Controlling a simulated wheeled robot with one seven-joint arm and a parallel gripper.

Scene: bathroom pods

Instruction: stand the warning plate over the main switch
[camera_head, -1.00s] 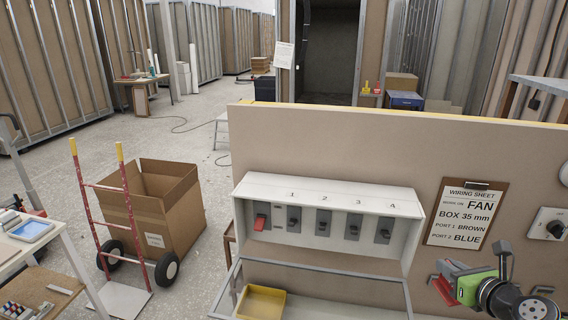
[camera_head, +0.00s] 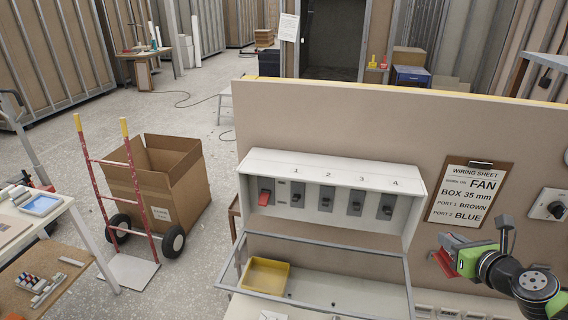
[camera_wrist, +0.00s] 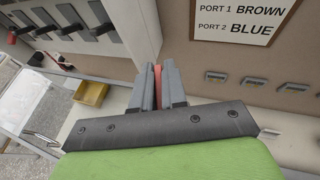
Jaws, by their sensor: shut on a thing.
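The switch box (camera_head: 402,207) is a white panel on the low wall, with dark switches numbered 1 to 4. The main switch (camera_head: 265,197) is the red-handled one at its left end; it also shows at the upper left of the wrist view (camera_wrist: 21,31). My gripper (camera_head: 446,260) is to the right of the box, below the wiring sheet, well apart from the main switch. It is shut on a thin red plate (camera_wrist: 158,84), seen nearly edge-on between the fingers. I take it for the warning plate; its face and any writing cannot be made out.
The box's framed lid (camera_head: 329,248) hangs open below the switches. A yellow tray (camera_head: 266,276) lies beneath it. A wiring sheet (camera_head: 467,193) and a rotary switch (camera_head: 548,205) are on the wall at right. A hand truck (camera_head: 129,195) and a carton (camera_head: 170,184) stand at left.

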